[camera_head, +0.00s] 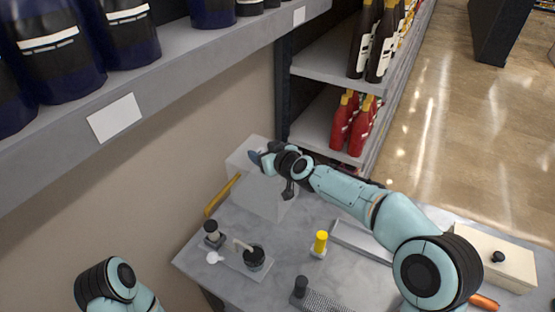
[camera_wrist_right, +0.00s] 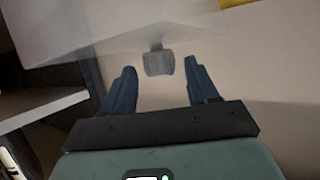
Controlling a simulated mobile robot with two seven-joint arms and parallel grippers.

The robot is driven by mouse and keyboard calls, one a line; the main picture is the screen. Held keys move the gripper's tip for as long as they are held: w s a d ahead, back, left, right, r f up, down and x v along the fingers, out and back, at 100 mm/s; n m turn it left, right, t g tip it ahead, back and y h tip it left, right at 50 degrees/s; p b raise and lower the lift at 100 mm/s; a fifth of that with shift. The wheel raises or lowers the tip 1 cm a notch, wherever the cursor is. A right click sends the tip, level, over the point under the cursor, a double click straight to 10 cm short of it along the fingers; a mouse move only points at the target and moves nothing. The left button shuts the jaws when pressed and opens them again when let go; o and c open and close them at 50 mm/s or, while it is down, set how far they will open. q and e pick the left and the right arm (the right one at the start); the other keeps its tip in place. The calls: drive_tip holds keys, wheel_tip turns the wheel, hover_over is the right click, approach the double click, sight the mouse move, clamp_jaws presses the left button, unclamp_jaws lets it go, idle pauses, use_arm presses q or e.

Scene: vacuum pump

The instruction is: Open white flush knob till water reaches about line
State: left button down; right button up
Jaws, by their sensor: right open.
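A pale, box-shaped tank (camera_head: 262,195) stands at the back of the grey table. My right gripper (camera_head: 256,158) is at the tank's upper left end, its fingers partly hidden by my wrist. In the wrist view my right gripper (camera_wrist_right: 160,88) is open and empty. A small pale grey knob-like piece (camera_wrist_right: 159,62) shows just beyond the gap between its fingertips, apart from them, by the tank's pale see-through wall (camera_wrist_right: 110,30). I cannot tell if this is the flush knob. No water level or line can be made out. Only part of my left arm shows, without its gripper.
On the table (camera_head: 190,262) are a small pump fitting with black caps (camera_head: 254,258), a white ball-like knob (camera_head: 214,257), a yellow-capped piece (camera_head: 321,240) and a cream box (camera_head: 495,255). A yellow bar (camera_head: 222,195) lies left of the tank. Bottle shelves stand behind.

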use_arm(q)
drive_tip(key=s+f+b, duration=0.2)
drive_tip(key=f, duration=0.1)
drive_tip(key=shift+f, duration=0.1)
use_arm(e)
drive_tip(key=v, duration=1.1)
drive_tip(key=shift+s+d, duration=0.15)
drive_tip(key=shift+s, duration=0.15)
idle(0.6)
